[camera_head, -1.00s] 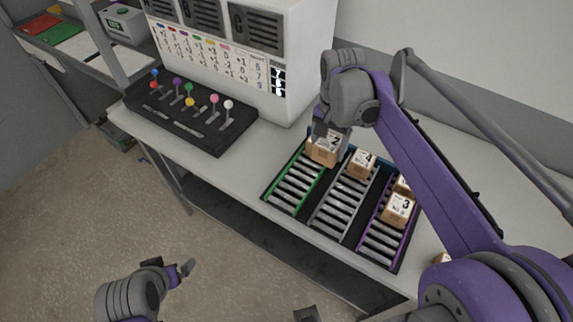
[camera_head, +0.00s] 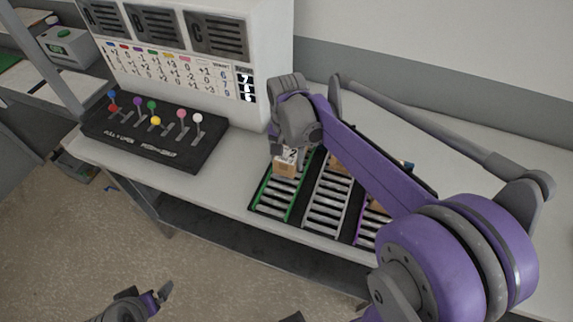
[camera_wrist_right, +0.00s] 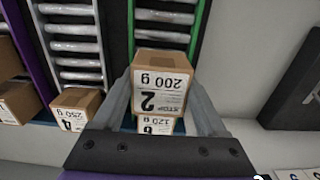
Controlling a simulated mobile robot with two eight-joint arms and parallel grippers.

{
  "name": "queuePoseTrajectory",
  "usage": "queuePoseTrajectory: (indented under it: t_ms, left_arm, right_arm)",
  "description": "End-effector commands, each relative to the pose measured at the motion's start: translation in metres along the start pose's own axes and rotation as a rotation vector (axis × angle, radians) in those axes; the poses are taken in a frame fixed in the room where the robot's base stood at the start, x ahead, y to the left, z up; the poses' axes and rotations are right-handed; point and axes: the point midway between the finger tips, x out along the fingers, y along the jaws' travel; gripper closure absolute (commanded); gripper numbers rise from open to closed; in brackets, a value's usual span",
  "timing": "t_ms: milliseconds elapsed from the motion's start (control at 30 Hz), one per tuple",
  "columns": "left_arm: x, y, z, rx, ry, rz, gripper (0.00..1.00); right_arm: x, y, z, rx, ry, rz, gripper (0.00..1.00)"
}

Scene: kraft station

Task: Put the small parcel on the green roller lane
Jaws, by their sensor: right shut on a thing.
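The cardboard parcel marked 2, 200 g (camera_wrist_right: 161,83) is between the fingers of my right gripper (camera_head: 286,150), which is shut on it. In the head view this parcel (camera_head: 286,163) is at the far part of the green roller lane (camera_head: 275,196). The green-edged rollers (camera_wrist_right: 166,18) also show just beyond it in the right wrist view. I cannot tell whether it touches the rollers. Another parcel, labelled 120 g (camera_wrist_right: 155,126), shows partly behind it. My left gripper (camera_head: 160,294) is low at the left, away from the table; its opening is unclear.
A grey lane (camera_head: 327,203) and a purple-edged lane (camera_head: 371,232) lie to the right, partly hidden by my right arm. A parcel marked 4, 250 g (camera_wrist_right: 76,106) is at the grey lane's end. A lever box (camera_head: 155,138) and white cabinet (camera_head: 200,60) stand at the left.

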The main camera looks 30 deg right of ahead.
Motion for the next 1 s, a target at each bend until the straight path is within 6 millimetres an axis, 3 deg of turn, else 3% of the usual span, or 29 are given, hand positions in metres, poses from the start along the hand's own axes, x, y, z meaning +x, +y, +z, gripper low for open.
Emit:
queuePoseTrajectory:
  t_ms: [200,567,600,733,1000]
  left_arm:
    - [0.002,0.000,0.002,0.000,-0.002,0.000,0.00]
    - [0.004,0.000,0.004,0.000,-0.003,0.000,0.00]
    - [0.004,0.000,0.004,0.000,-0.004,0.000,0.00]
    - [0.004,0.000,0.004,0.000,-0.003,0.000,0.00]
    - [0.002,0.000,0.002,0.000,-0.002,0.000,0.00]
  right_arm:
    - [0.027,0.000,0.000,0.000,0.000,0.000,0.94]
    - [0.031,0.000,0.000,0.000,0.000,0.000,0.94]
    - [0.031,0.000,0.000,0.000,0.000,0.000,0.24]
    - [0.030,0.000,0.000,0.000,0.000,0.000,0.00]
    - [0.028,0.000,0.000,0.000,0.000,0.000,0.00]
